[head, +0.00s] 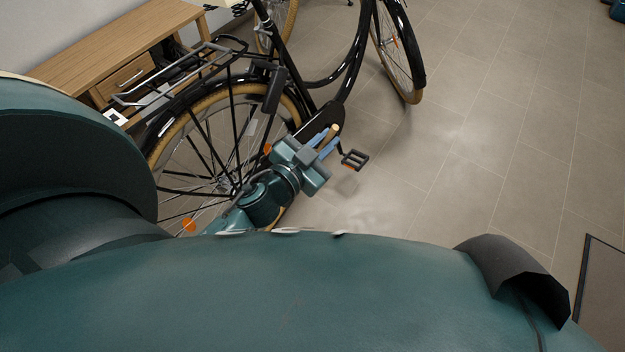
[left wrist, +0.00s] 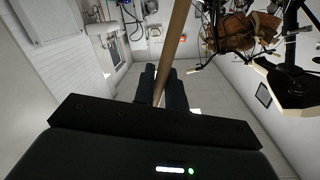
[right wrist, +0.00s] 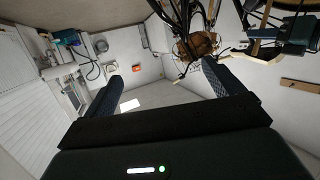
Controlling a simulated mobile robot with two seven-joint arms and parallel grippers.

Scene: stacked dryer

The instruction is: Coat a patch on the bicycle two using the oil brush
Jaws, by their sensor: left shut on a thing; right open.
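A black bicycle (head: 340,91) with tan tyres and a rear rack stands in the head view. Its spoked rear wheel (head: 200,143) is beside my left gripper. My left gripper (head: 325,141) is shut on a thin wooden handle, apparently that of the oil brush (head: 334,130). In the left wrist view, the handle (left wrist: 174,48) runs up from between the fingers (left wrist: 162,88). I cannot make out the bristles or whether they touch the bicycle. My right gripper (right wrist: 163,85) is open and empty in its wrist view and outside the head view.
A wooden bench with a drawer (head: 122,76) stands against the wall at upper left. Part of another tan-tyred wheel (head: 291,15) shows behind the bicycle. The tiled floor (head: 490,110) to the right is clear. A dark-edged mat (head: 606,290) lies at lower right.

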